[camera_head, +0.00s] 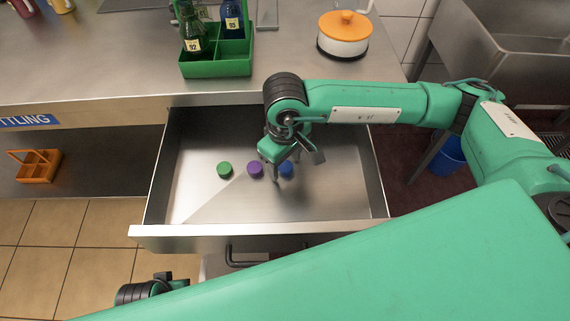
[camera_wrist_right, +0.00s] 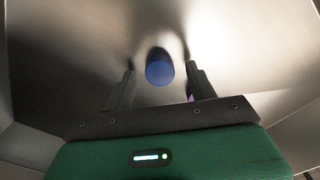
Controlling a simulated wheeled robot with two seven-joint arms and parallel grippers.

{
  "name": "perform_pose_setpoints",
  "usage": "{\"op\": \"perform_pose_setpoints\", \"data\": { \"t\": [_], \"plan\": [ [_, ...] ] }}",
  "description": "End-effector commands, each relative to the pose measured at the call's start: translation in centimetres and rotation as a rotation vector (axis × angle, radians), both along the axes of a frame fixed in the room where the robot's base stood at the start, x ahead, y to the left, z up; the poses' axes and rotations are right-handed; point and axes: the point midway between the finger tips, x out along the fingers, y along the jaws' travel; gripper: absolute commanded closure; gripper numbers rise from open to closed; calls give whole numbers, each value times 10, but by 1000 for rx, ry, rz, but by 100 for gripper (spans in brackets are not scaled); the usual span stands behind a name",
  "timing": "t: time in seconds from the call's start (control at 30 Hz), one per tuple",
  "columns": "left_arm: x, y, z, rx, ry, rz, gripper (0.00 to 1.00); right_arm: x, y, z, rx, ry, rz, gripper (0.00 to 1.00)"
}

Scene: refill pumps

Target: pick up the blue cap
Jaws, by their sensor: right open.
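The blue cap (camera_head: 287,169) lies in the open drawer, rightmost in a row with a purple cap (camera_head: 255,169) and a green cap (camera_head: 224,170). My right gripper (camera_head: 276,174) points down into the drawer beside the blue cap and partly covers it. In the right wrist view, the blue cap (camera_wrist_right: 160,69) shows between the two spread fingers of my right gripper (camera_wrist_right: 160,76), with a gap on each side. The gripper is open and holds nothing. A sliver of purple shows behind one finger. Part of my left arm shows at the bottom left, but its jaws do not.
The steel drawer (camera_head: 185,235) has raised walls around the caps, with bare floor around them. A green bottle carrier (camera_head: 218,68) and a white pot with an orange lid (camera_head: 343,35) stand on the counter above. An orange carrier (camera_head: 35,173) is on the lower shelf at left.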

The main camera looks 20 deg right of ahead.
Motion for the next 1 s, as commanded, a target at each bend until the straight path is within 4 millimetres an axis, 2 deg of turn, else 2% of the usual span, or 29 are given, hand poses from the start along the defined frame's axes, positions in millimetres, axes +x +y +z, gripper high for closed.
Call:
{"op": "perform_pose_setpoints", "data": {
  "t": [0.27, 0.47, 0.5, 0.87, 1.0],
  "plan": [
    [3, 0, 1, -1, -7, -1, 68, 0, 0, -4, 0, 0, 1, 43],
    [3, -1, 2, -1, -9, -1, 68, 0, 0, -4, 0, 0, 0, 80],
    [3, -1, 2, -1, -9, -1, 68, 0, 0, -4, 0, 0, 0, 82],
    [1, -1, 1, -2, -5, -1, 68, 0, 0, -3, 0, -1, 0, 82],
    [0, -1, 1, -1, -3, -1, 68, 1, 0, 5, 1, -3, 0, 82]
  ]
}}
